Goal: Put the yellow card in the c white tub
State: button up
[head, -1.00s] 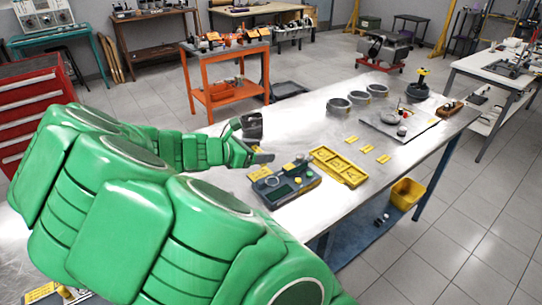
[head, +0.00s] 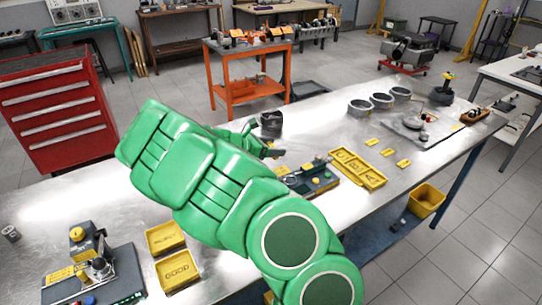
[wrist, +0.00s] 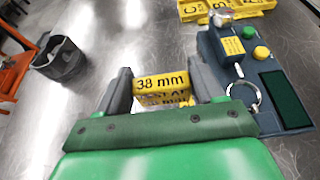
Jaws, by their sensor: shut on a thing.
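My gripper (wrist: 165,90) is shut on the yellow card (wrist: 160,82), which reads "38 mm" between the two fingers. More yellow lettered surface shows just below that line; I cannot tell if it is the same card.
A grey device (wrist: 262,75) with buttons and a ring lies right of my gripper. A yellow compartment tray (head: 358,168) is beyond it. A dark grey pot (wrist: 60,58) stands to the left. A plate with parts (head: 418,130) lies right of the tubs.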

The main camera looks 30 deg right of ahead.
aim_at(271, 164)
jog(key=shift+w+d+f, duration=0.25)
jog(key=shift+w+f, duration=0.45)
jog(key=shift+f, duration=0.2)
jog(key=shift+w+f, duration=0.1)
jog(key=shift+f, duration=1.55)
jog(key=shift+f, duration=0.15)
jog(key=o, duration=1)
jog(key=shift+r, duration=0.2)
jog(key=v, duration=1.1)
jog(key=shift+a+r, duration=0.1)
jog(key=shift+a, duration=0.1)
jog(key=shift+a+r, duration=0.1)
jog(key=shift+a, duration=0.1)
jog(key=c, duration=0.8)
